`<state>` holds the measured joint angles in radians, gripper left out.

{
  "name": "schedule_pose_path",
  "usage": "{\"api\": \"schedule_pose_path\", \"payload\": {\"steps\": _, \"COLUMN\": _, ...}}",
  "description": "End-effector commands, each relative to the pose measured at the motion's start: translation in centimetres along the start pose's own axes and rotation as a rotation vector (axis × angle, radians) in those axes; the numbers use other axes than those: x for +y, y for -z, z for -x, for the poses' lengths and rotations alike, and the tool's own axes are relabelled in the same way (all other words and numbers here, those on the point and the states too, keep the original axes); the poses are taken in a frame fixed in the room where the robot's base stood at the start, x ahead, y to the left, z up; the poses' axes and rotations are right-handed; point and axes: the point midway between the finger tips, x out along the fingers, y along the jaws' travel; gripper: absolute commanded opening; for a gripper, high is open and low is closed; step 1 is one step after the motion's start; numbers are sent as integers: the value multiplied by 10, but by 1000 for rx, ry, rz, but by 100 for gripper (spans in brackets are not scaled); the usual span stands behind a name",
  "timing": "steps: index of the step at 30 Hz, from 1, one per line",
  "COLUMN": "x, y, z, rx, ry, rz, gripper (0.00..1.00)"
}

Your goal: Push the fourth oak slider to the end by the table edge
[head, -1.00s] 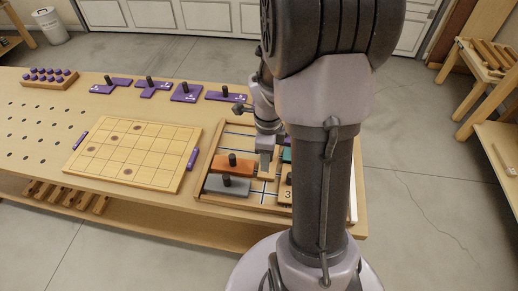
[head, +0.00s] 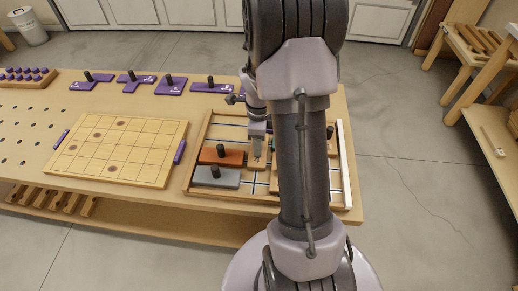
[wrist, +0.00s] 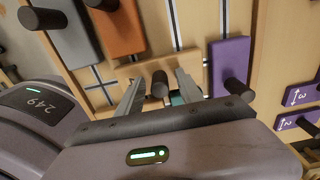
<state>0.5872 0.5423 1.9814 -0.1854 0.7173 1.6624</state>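In the wrist view, an oak slider (wrist: 135,72) with a dark upright peg (wrist: 160,84) lies on the slotted board. My gripper (wrist: 162,92) has its two fingers apart, one on each side of that peg, with visible gaps. In the head view my gripper (head: 257,152) is low over the oak slider (head: 256,167), just right of the orange slider. My arm hides much of the board (head: 191,190), including its middle right. I cannot tell which numbered slider this is, as no number shows on it.
An orange slider (head: 232,158) and a grey slider (head: 228,178) lie left of it. A purple slider (wrist: 230,58) is close on its right in the wrist view, and a teal piece (wrist: 176,99) shows between the fingers. A white strip (head: 346,170) runs along the board's right edge.

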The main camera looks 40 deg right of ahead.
Motion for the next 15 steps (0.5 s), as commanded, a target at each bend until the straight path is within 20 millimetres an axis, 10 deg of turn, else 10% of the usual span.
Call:
{"api": "schedule_pose_path", "payload": {"steps": 7, "x": 0, "y": 0, "z": 0, "rx": 0, "ry": 0, "rz": 0, "gripper": 0}}
{"api": "schedule_pose_path", "payload": {"steps": 15, "x": 16, "y": 0, "z": -1, "rx": 0, "ry": -2, "rz": 0, "gripper": 0}}
